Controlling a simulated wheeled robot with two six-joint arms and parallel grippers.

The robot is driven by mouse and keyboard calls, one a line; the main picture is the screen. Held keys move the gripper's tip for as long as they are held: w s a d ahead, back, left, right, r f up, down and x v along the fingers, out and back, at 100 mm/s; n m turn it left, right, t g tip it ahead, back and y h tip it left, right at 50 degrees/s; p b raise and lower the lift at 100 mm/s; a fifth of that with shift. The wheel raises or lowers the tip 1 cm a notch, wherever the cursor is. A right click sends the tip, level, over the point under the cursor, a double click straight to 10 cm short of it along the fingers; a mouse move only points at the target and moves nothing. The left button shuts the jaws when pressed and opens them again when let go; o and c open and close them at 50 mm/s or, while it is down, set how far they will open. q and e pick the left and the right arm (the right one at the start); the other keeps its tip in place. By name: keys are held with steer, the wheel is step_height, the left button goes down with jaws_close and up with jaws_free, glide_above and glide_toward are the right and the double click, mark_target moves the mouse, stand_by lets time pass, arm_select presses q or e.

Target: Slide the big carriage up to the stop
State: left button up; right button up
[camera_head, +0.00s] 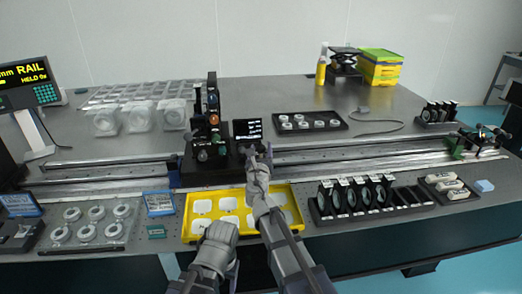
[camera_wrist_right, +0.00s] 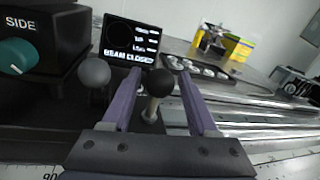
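The big carriage (camera_head: 205,168) is a black block on the rail with optics, knobs and a small screen (camera_head: 247,131) on it. In the right wrist view that screen (camera_wrist_right: 131,38) reads "BEAM CLOSED". My right gripper (camera_head: 257,152) is at the carriage's right front. Its two purple fingers stand apart, with a black ball knob (camera_wrist_right: 160,83) on a pale stem between them and gaps on both sides. A grey ball knob (camera_wrist_right: 95,72) is left of the fingers. I cannot tell which part is the stop.
The rail (camera_head: 350,158) runs across the table, clear right of the carriage up to a green-and-black fixture (camera_head: 474,142). A dark blue block (camera_head: 173,173) is left of the carriage. A yellow tray (camera_head: 188,225) and a rack of lenses (camera_head: 352,197) lie in front.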

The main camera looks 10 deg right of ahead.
jaws_close()
stand_by(1.1)
